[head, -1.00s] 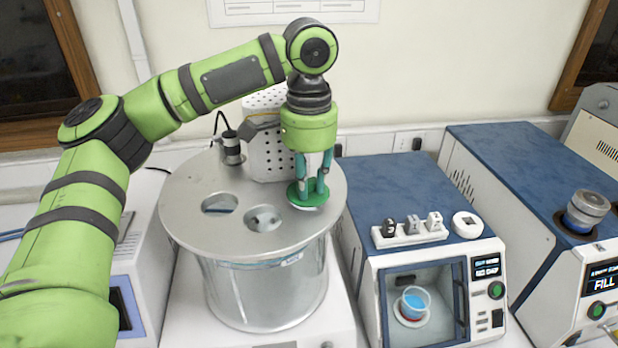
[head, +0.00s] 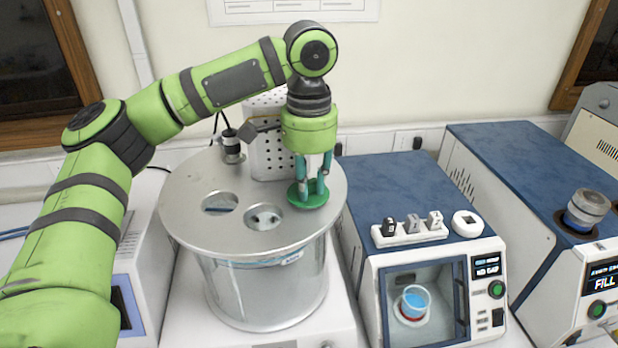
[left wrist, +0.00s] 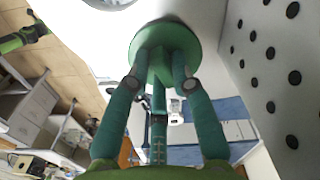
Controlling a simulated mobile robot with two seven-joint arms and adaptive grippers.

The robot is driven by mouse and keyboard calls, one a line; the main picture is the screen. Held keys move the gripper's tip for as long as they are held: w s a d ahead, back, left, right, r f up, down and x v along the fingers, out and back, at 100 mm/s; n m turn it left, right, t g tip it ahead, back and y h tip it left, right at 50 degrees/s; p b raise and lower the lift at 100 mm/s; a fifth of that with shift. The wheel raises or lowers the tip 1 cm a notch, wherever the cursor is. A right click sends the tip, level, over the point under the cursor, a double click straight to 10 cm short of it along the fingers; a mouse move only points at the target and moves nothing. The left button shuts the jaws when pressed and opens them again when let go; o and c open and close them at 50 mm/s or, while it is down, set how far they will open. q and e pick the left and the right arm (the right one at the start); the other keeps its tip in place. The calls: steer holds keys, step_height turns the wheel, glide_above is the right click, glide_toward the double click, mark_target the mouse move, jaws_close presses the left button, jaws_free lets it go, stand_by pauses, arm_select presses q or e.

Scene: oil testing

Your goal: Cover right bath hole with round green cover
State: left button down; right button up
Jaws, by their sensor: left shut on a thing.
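The round green cover (head: 297,203) is at the right side of the round metal bath lid (head: 185,222). My left gripper (head: 312,183) points down and is shut on the cover's knob. In the left wrist view my left gripper (left wrist: 160,80) has its fingers around the knob of the green cover (left wrist: 150,42). The cover looks level and at or very near the lid surface. The right hole is hidden under it. The left hole (head: 220,203) and middle hole (head: 263,217) are uncovered. My right gripper is not in view.
A white perforated housing (head: 268,150) stands close behind the cover, with a small stirrer-like device (head: 231,147) to its left. A blue-topped instrument (head: 385,185) stands right of the bath, with a beaker (head: 415,300) inside. Another blue-topped machine (head: 520,160) is further right.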

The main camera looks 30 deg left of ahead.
mark_target(309, 183)
arm_select(q)
steer(key=shift+f, duration=0.25)
steer(key=c, duration=1.4)
jaws_free()
steer(key=shift+o, duration=0.2)
step_height(309, 183, up, 11)
